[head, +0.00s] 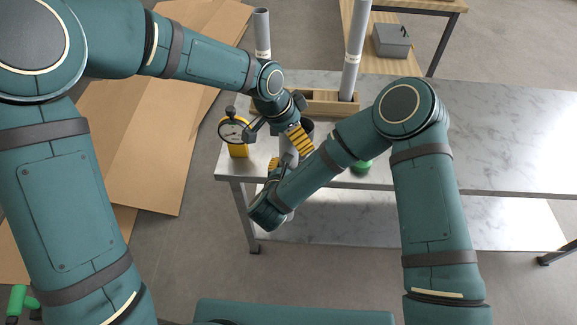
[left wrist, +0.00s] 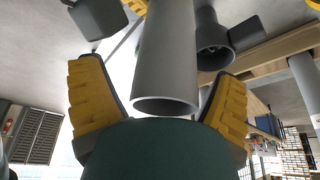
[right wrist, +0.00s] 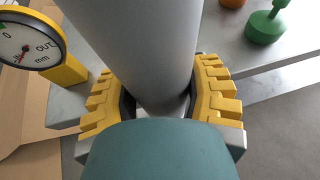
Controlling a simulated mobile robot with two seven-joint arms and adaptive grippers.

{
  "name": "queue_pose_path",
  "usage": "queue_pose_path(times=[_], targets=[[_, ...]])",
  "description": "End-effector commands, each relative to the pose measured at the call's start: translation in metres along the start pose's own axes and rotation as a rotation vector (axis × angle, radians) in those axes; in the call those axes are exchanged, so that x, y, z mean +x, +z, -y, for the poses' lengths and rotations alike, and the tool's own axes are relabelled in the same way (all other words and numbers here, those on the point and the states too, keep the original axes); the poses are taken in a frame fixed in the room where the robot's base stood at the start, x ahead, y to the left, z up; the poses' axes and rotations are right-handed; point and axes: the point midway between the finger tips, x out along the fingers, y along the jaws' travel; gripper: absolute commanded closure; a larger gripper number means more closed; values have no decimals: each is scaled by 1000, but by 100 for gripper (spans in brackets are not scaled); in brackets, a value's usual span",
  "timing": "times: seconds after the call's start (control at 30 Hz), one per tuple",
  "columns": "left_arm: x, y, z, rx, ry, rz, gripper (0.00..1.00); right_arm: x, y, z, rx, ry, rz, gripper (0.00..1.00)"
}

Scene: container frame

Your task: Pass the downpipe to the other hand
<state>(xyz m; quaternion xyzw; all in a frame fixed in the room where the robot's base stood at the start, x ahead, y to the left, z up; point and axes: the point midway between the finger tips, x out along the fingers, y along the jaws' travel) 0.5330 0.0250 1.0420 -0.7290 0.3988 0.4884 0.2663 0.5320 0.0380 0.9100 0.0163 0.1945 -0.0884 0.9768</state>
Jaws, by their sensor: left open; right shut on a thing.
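The downpipe is a grey round pipe, partly hidden by my arms in the head view (head: 288,150). My right gripper (right wrist: 160,105) is shut on it, with ridged yellow fingers on both sides of the downpipe (right wrist: 135,45) in the right wrist view. My left gripper (left wrist: 158,105) is open. In the left wrist view the downpipe (left wrist: 167,55) shows its open end between the spread yellow fingers, with visible gaps to each side. In the head view my left gripper (head: 293,135) is just above and beyond my right gripper (head: 278,168).
Two upright grey pipes (head: 262,35) (head: 354,50) stand at a wooden holder (head: 325,97) on the marbled table (head: 470,150). A dial gauge (head: 234,131) stands at the table's left end, and a green object (head: 362,167) near its front edge. The table's right side is clear.

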Motion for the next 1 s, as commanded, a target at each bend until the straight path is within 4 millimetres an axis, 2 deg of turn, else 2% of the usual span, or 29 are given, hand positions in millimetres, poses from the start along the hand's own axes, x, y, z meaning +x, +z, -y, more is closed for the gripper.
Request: queue_pose_path(times=[0.17,0.4,0.6,0.8,0.87,1.0], targets=[[-26,-1,1,-1,-4,-4,11,0,0,0,0,0,1,92],[-75,0,1,-1,-5,-4,11,0,0,0,1,-1,1,92],[-105,-1,1,-1,-3,-3,11,0,0,0,1,-1,1,92],[-113,2,4,-22,-2,-6,11,0,0,0,0,-1,1,92],[-108,6,10,-63,-4,-16,11,0,0,0,1,-1,1,92],[-81,25,42,-266,-20,-64,11,0,0,0,1,-1,1,92]])
